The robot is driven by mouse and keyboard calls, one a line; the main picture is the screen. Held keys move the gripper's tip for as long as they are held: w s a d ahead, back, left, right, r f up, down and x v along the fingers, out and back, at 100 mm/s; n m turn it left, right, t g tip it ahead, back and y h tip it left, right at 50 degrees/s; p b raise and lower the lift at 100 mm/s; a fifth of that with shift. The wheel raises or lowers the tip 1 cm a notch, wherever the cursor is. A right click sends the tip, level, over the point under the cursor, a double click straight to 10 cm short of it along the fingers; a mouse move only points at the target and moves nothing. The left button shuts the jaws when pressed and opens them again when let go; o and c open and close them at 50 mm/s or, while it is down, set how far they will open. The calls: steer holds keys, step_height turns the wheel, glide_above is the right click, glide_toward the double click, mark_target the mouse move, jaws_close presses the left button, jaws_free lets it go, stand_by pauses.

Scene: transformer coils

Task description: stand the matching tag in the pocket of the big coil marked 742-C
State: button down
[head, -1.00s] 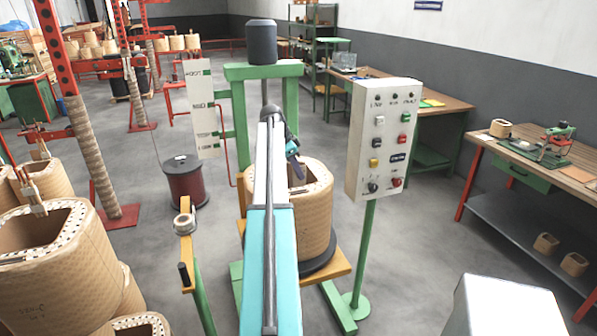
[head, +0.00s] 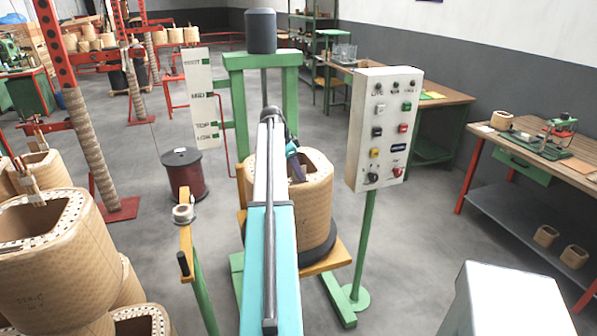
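A big tan coil (head: 52,262) stands at the lower left, with dark handwriting on its side that seems to end in "-C"; I cannot read its digits surely. Another tan coil (head: 312,215) sits on the green winding stand in the middle, partly hidden behind my arm. My gripper (head: 297,168) is at the far end of the arm, over or just in front of that coil's opening. It is small and mostly hidden, so I cannot tell its fingers. I see no tag that I can make out, and no pocket clearly.
A control box (head: 385,128) on a green post stands right of the stand. A white board (head: 201,100) with level labels and a dark red wire reel (head: 183,173) are left. A workbench (head: 540,160) is at right, with small coils on its lower shelf.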

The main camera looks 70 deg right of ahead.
steer(key=shift+f, duration=0.5)
steer(key=c, duration=2)
jaws_free()
steer(key=shift+a+f, duration=0.1)
steer(key=shift+o, duration=0.3)
steer(key=shift+w+r+b, duration=0.2)
steer(key=shift+r+b, duration=0.15)
steer(key=shift+r, duration=0.05)
steer(key=b+v, duration=0.2)
steer(key=v, duration=1.1)
steer(key=shift+b, duration=0.35)
steer(key=shift+s+r, duration=0.1)
steer(key=shift+s, duration=0.15)
